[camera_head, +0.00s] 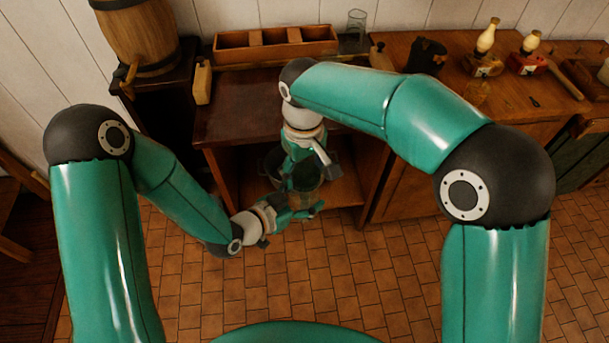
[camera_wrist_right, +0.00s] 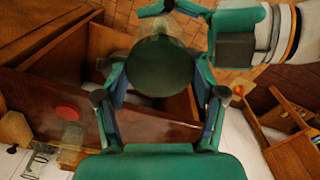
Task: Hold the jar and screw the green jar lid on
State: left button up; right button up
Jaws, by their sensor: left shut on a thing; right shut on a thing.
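The green jar lid (camera_wrist_right: 160,62) is a dark round disc between the two fingers of my right gripper (camera_wrist_right: 162,95) in the right wrist view. The right gripper, seen in the head view (camera_head: 302,180), points down and is shut on the lid. The clear glass jar (camera_wrist_right: 168,22) shows only in part behind the lid. My left gripper (camera_head: 304,208) reaches in from the left, below the right one, and is shut on the jar. Most of the jar is hidden by the grippers in the head view. I cannot tell whether the lid's thread is engaged.
The jar is held in front of an open wooden shelf (camera_head: 345,190) under the dark counter (camera_head: 240,110). A compartment box (camera_head: 275,52), a glass (camera_head: 355,25) and a dark jug (camera_head: 427,55) stand on the counters. A barrel (camera_head: 140,35) is at the left. The tiled floor (camera_head: 350,270) is clear.

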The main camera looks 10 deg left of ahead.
aim_at(305, 198)
jog(key=shift+f, duration=0.15)
jog(key=shift+f, duration=0.75)
jog(key=shift+f, duration=0.55)
